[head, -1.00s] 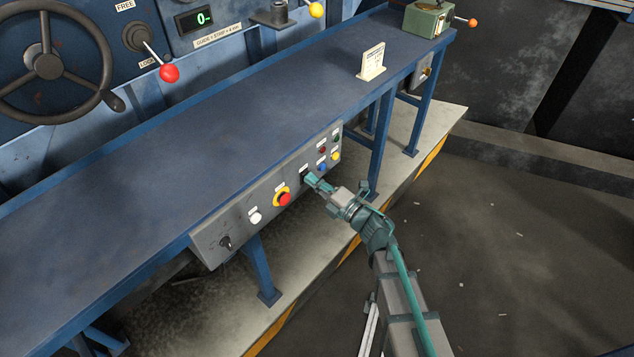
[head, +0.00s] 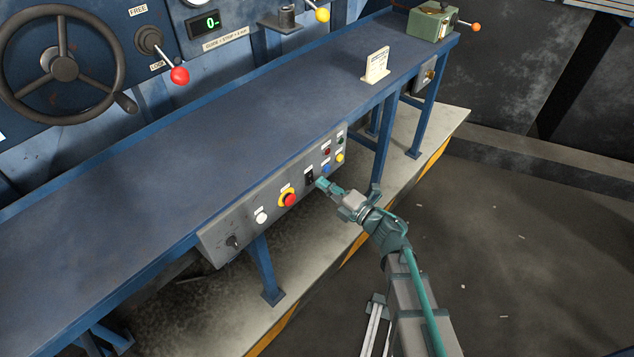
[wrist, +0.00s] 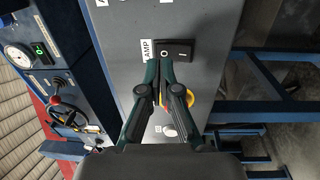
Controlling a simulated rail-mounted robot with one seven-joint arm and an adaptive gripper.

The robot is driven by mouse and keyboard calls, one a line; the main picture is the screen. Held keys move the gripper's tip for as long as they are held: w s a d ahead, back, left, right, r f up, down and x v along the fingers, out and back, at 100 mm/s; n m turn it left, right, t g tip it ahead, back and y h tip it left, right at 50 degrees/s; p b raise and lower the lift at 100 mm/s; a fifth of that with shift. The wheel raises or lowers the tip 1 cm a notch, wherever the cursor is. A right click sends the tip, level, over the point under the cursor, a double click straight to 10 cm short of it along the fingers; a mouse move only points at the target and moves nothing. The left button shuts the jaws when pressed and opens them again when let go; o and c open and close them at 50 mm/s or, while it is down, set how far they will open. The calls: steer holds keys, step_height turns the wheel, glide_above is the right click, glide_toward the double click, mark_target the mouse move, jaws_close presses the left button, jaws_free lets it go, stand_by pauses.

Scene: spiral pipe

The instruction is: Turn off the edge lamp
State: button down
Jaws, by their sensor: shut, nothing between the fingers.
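The black rocker switch (head: 309,176) is on the front of the grey control panel (head: 232,222). In the wrist view the switch (wrist: 178,51) shows O and I marks, beside a white label (wrist: 147,52) partly reading "AMP". I cannot tell which half is pressed in. My gripper (head: 321,183) is shut and empty, just right of the switch in the head view. In the wrist view its closed fingertips (wrist: 160,66) show just below the O half. They seem slightly apart from the switch. No lamp that I can identify is in view.
A red emergency button (head: 289,199) on yellow, a white button (head: 262,217) and a dark knob (head: 233,242) lie left of the switch. Blue (head: 326,169) and yellow (head: 340,157) buttons are close on its right. Floor in front is open.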

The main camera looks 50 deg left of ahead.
steer(key=w+d+r+b, duration=0.1)
steer(key=d+b, duration=0.1)
steer(key=d, duration=0.9)
steer(key=shift+r, duration=0.2)
